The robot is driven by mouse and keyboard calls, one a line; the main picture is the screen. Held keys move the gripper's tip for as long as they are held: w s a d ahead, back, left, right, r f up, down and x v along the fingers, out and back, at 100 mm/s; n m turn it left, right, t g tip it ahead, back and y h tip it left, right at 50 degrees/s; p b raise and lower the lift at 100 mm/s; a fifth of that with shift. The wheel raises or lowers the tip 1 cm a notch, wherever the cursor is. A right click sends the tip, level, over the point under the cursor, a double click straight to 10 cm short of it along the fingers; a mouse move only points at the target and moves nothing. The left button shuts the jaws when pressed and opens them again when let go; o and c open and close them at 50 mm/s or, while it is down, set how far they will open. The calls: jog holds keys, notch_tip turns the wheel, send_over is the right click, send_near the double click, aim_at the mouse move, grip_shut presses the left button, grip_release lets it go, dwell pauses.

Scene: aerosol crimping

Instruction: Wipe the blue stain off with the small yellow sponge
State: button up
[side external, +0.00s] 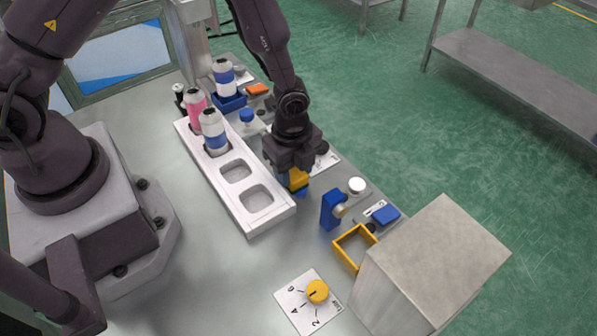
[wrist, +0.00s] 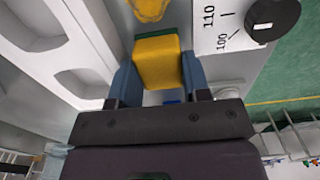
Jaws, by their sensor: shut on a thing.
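My gripper (side external: 297,180) is shut on the small yellow sponge (side external: 298,177), low beside the white tray. In the wrist view the sponge (wrist: 158,62) sits between the two blue fingers of my gripper (wrist: 158,75), with a dark green edge on its far side. I cannot make out the blue stain for certain. A small blue patch (wrist: 172,101) shows between the fingers, behind the sponge; I cannot tell what it is. I cannot tell whether the sponge touches the table.
A white tray (side external: 284,217) with bottles and empty wells stands to the left. A yellow patch (wrist: 150,8) lies beyond the sponge. A black knob (wrist: 275,15) is at its right. A blue block (side external: 331,210), yellow frame (side external: 345,257) and large grey box (side external: 440,245) stand front right.

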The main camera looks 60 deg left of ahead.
jog(key=shift+a, duration=0.3)
jog(key=shift+s+d+f, duration=0.1)
jog(key=shift+d+f, duration=0.05)
jog(key=shift+d, duration=1.9)
jog(key=shift+c, duration=0.3)
jog(key=shift+d, duration=1.15)
jog(key=shift+r, duration=0.2)
jog(key=shift+a+f, duration=0.1)
jog(key=shift+a, duration=3.15)
jog(key=shift+d, duration=0.15)
